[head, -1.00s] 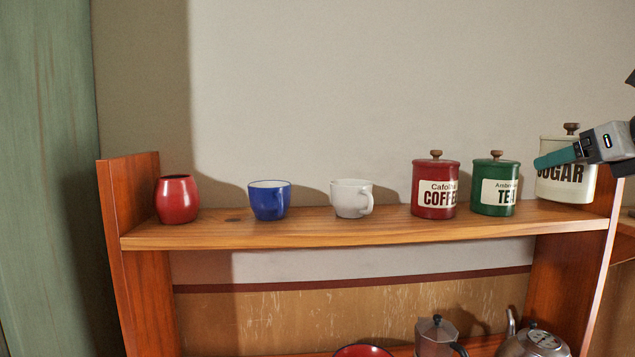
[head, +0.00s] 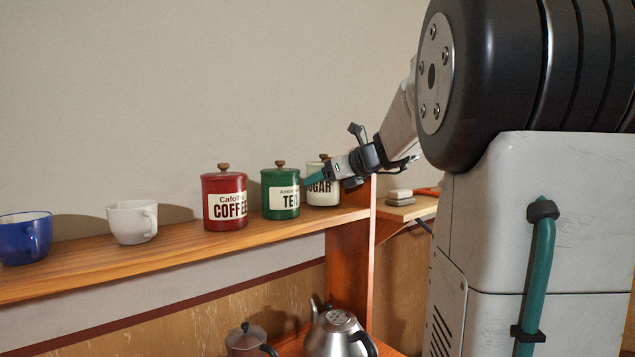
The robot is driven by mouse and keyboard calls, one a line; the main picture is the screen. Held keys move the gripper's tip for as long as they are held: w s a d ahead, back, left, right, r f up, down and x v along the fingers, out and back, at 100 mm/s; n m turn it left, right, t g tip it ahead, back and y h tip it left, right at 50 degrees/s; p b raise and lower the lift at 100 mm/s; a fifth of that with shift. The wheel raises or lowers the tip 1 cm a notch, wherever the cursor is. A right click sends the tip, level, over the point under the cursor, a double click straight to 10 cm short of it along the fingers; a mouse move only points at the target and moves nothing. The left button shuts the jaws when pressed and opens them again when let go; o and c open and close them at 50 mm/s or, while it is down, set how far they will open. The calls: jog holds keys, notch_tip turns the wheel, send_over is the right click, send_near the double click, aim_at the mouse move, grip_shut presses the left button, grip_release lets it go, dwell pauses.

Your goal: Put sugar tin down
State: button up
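The sugar tin (head: 325,199), cream with a dark knob on its lid, is upright at the right end of the wooden shelf (head: 200,246). It appears to rest on the board beside the green tea tin (head: 281,205), which stands to its left. My gripper (head: 309,182) comes from the right and one teal finger crosses the front of the sugar tin at label height. The finger hides part of the tin and its tip is close to the tea tin. The other finger is not clearly visible, so whether the gripper grips the tin cannot be told.
A red coffee tin (head: 224,211), a white cup (head: 131,224) and a blue cup (head: 22,240) stand to the left on the shelf. A kettle (head: 338,337) and a moka pot (head: 248,343) are below. A side ledge (head: 408,208) holds small stacked items at right.

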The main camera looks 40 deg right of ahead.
jog(key=shift+f, duration=0.3)
jog(key=shift+f, duration=0.15)
jog(key=o, duration=1)
jog(key=shift+f, duration=0.1)
jog(key=shift+r, duration=0.2)
jog(key=v, duration=1.2)
jog(key=shift+s, duration=0.1)
